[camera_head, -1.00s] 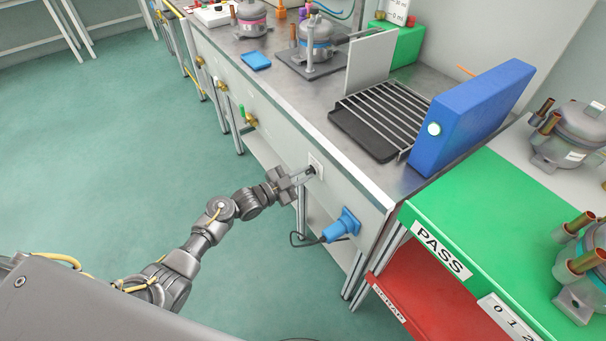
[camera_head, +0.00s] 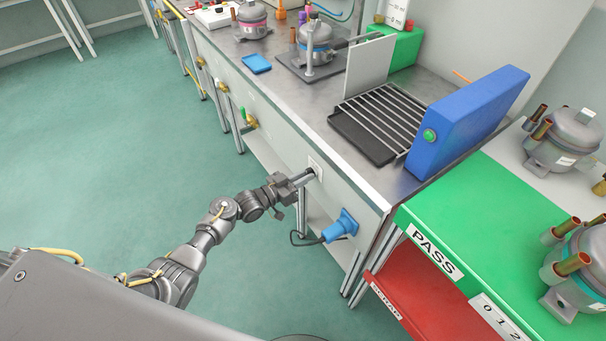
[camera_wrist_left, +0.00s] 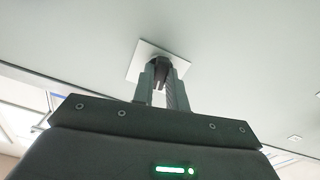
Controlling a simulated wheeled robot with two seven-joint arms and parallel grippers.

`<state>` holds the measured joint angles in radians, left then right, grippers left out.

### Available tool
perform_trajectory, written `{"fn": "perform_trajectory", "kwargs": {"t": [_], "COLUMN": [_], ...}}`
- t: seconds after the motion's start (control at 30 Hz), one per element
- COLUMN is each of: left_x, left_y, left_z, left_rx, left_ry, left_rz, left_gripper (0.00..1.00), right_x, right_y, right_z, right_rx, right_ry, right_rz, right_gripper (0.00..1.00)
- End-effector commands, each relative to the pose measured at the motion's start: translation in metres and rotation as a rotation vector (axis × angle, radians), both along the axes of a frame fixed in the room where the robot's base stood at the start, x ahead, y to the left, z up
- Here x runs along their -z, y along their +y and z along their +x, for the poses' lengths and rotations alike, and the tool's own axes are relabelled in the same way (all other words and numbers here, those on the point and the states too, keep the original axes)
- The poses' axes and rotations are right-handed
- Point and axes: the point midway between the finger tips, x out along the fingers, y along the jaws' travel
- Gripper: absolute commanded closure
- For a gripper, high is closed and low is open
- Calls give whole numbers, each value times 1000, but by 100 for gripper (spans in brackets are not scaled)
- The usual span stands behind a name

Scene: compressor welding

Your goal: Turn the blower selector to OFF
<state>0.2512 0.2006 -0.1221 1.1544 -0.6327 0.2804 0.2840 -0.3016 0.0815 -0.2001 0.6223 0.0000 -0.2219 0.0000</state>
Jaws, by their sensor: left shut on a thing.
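The blower selector is a small black knob (camera_wrist_left: 161,72) on a white square plate (camera_wrist_left: 148,55), set in the bench's front panel. The plate also shows in the head view (camera_head: 317,165). My left gripper (camera_head: 308,177) is at the plate, with its fingers shut on the knob. In the left wrist view the fingers (camera_wrist_left: 162,88) stand on both sides of the knob, and a pale mark shows on it. The plate's lettering cannot be read. The blue blower box (camera_head: 465,120) on the bench has a green round light (camera_head: 429,136). My right gripper is not in view.
A blue plug (camera_head: 341,225) with a dark cable sticks out of the panel right of the selector. Brass fittings (camera_head: 250,121) stick out farther left. A black grill tray (camera_head: 362,135) lies on the bench. A green PASS shelf (camera_head: 470,215) stands at right. Floor at left is clear.

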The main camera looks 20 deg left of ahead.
Motion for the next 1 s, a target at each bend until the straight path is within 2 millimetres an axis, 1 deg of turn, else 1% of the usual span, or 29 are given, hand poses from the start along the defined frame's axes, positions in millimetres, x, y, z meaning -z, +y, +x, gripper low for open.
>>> {"fn": "perform_trajectory", "kwargs": {"t": [0.1, 0.17, 0.4, 0.63, 1.0], "left_x": [-2, -2, -1, 0, 0], "left_y": [2, 2, 2, 2, 2], "left_z": [1, 1, 1, 1, 1], "left_rx": [-4, -3, -5, -4, -3], "left_ry": [57, 83, 163, 200, 210], "left_rz": [-68, -101, -198, -242, -253], "left_gripper": [100, 100, 100, 100, 100], "right_x": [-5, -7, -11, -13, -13], "right_y": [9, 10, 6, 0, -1], "right_z": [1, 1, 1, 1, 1], "right_rx": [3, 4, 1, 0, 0], "right_ry": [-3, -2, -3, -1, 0], "right_rz": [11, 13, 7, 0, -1], "right_gripper": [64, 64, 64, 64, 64]}}
